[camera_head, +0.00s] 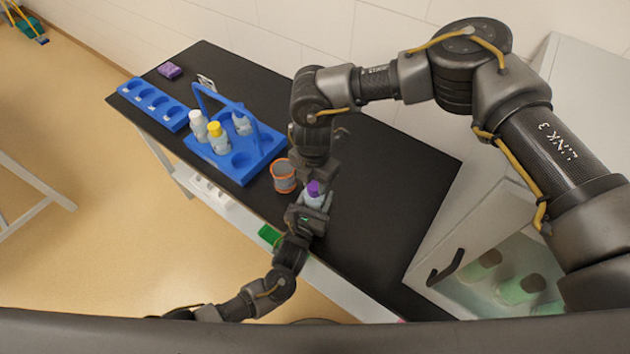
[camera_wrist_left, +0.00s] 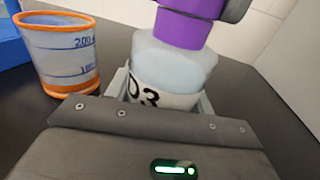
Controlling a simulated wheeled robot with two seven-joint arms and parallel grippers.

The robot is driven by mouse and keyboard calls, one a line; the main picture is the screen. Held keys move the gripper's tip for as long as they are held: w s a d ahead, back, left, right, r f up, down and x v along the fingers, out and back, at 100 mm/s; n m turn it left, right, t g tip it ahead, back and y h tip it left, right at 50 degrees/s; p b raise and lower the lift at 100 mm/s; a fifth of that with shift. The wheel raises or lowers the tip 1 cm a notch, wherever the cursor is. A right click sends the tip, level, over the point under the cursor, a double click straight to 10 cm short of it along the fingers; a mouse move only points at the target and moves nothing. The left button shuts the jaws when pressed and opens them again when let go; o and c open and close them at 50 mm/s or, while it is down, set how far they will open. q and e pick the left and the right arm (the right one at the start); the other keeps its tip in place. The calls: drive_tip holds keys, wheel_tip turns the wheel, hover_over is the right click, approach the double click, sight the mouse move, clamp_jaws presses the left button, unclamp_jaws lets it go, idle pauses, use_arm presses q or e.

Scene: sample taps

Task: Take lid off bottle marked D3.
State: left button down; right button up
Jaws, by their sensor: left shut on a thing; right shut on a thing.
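The bottle marked D3 (camera_wrist_left: 168,72) is pale and translucent, with a white label. It stands upright between the fingers of my left gripper (camera_head: 309,214), which is shut on its body. Its purple lid (camera_head: 314,188) also shows at the top of the left wrist view (camera_wrist_left: 190,24). My right gripper (camera_head: 318,174) comes down from above and is shut on the lid. A dark finger of it shows beside the lid in the left wrist view. The lid sits on or just at the bottle's neck; I cannot tell whether it is loose.
A beaker with orange rims (camera_head: 284,176) stands just left of the bottle. A blue carrier (camera_head: 240,168) holds several bottles, with white and yellow lids. A blue rack (camera_head: 155,105) and a purple block (camera_head: 170,71) lie farther back. The black table (camera_head: 385,190) is clear to the right.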

drive_tip(key=n, duration=1.7)
drive_tip(key=shift+n, duration=0.3)
drive_tip(key=n, duration=0.5)
drive_tip(key=shift+r, duration=0.1)
drive_tip(key=n, duration=1)
drive_tip(key=shift+n, duration=0.3)
drive_tip(key=n, duration=0.9)
drive_tip(key=shift+s+n, duration=0.15)
drive_tip(key=shift+n, duration=0.85)
